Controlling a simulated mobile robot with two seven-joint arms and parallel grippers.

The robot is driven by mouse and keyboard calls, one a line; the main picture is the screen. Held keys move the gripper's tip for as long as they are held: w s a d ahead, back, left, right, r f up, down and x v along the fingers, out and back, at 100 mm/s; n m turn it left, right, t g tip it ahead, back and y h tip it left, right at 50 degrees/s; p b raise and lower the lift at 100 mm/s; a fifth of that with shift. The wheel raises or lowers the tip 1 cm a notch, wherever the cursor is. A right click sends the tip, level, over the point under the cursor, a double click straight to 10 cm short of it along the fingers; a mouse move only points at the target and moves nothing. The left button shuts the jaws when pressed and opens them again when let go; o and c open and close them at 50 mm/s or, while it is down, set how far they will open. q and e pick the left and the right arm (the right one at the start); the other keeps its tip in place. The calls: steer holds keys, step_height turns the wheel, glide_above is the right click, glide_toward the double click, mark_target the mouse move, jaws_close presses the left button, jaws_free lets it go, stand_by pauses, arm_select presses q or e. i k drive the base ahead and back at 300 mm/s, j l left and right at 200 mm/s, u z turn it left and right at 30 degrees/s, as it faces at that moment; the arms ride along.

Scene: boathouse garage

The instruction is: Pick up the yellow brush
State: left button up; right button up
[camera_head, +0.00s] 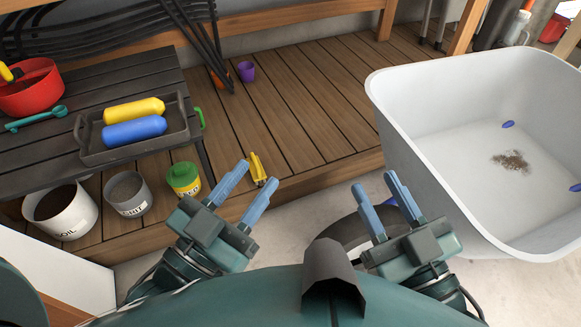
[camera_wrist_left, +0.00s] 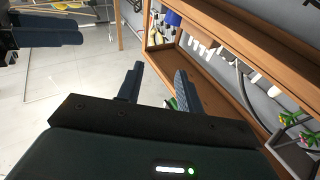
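A small narrow yellow object (camera_head: 256,165) lies on the wooden deck near its front edge in the head view; it seems to be the yellow brush, but its bristles are not clear. My left gripper (camera_head: 254,176) is open, its fingertips close to this object in the picture; I cannot tell the height between them. Its two blue fingers also show apart and empty in the left wrist view (camera_wrist_left: 156,75). My right gripper (camera_head: 374,181) is open and empty, in front of the white tub and away from the yellow object.
A dark bench at left holds a tray (camera_head: 93,157) with yellow (camera_head: 130,110) and blue (camera_head: 135,132) bottles, and a red bucket (camera_head: 35,95). Soil (camera_head: 68,222), grit (camera_head: 130,205) and green-lidded (camera_head: 184,178) containers stand below. A white tub (camera_head: 440,140) is at right.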

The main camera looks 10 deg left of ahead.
mark_target(258, 173)
steer(key=j+z, duration=0.15)
steer(key=z, duration=0.2)
steer(key=j+z, duration=0.15)
steer(key=z, duration=0.25)
steer(key=k+j+z, duration=0.1)
steer(key=z, duration=0.25)
steer(key=i+j, duration=0.3)
steer(key=j, duration=0.25)
